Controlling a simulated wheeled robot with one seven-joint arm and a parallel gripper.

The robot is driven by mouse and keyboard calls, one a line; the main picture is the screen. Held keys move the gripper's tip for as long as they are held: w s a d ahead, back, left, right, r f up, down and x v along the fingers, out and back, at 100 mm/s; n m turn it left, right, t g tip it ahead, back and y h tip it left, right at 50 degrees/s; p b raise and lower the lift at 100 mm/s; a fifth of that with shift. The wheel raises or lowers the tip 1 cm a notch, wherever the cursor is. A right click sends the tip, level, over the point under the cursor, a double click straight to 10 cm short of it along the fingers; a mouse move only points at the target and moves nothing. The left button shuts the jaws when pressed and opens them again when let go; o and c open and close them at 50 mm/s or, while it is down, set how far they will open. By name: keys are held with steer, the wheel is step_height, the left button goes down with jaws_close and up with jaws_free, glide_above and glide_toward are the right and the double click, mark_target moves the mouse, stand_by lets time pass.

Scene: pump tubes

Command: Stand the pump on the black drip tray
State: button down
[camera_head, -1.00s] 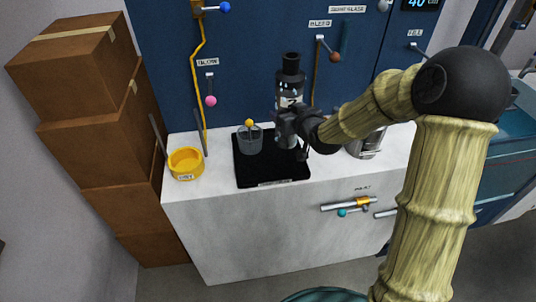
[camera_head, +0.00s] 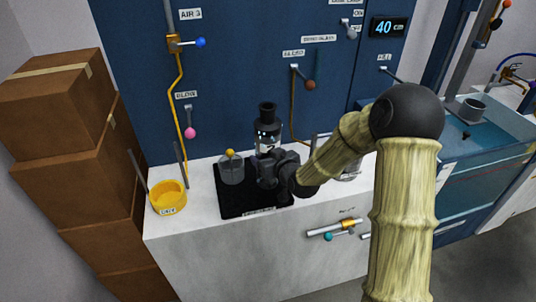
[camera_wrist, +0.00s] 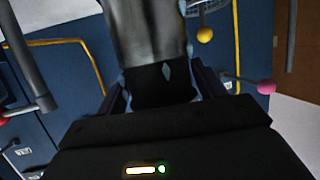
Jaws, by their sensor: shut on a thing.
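The pump is a grey, glossy cylinder with a black neck and cap (camera_head: 267,128). It looks upright, over the back right part of the black drip tray (camera_head: 232,208) on the white counter. My gripper (camera_head: 270,166) is shut on the pump, reaching in from the right. In the wrist view the pump (camera_wrist: 147,35) fills the middle, between the fingers of my gripper (camera_wrist: 160,92). My gripper hides the pump's lower part in the head view, so I cannot tell whether its base touches the tray.
A clear beaker (camera_head: 231,172) with a yellow ball above it stands on the tray, just left of the pump. A yellow round container (camera_head: 168,200) is on the counter's left end. Stacked boxes (camera_head: 60,165) stand further left. A blue panel with levers (camera_head: 230,65) rises behind.

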steer(key=shift+w+a+r, duration=0.1)
steer(key=shift+r, duration=0.2)
steer(key=shift+f, duration=2.1)
steer(key=c, duration=0.6)
jaws_free()
steer(key=shift+f, duration=0.4)
steer(key=shift+c, duration=0.2)
steer(key=o, duration=0.4)
steer(key=shift+s+r, duration=0.1)
steer(key=shift+s, duration=0.1)
steer(key=shift+o, duration=0.2)
steer(key=b+v, duration=0.1)
steer(key=v, duration=1.1)
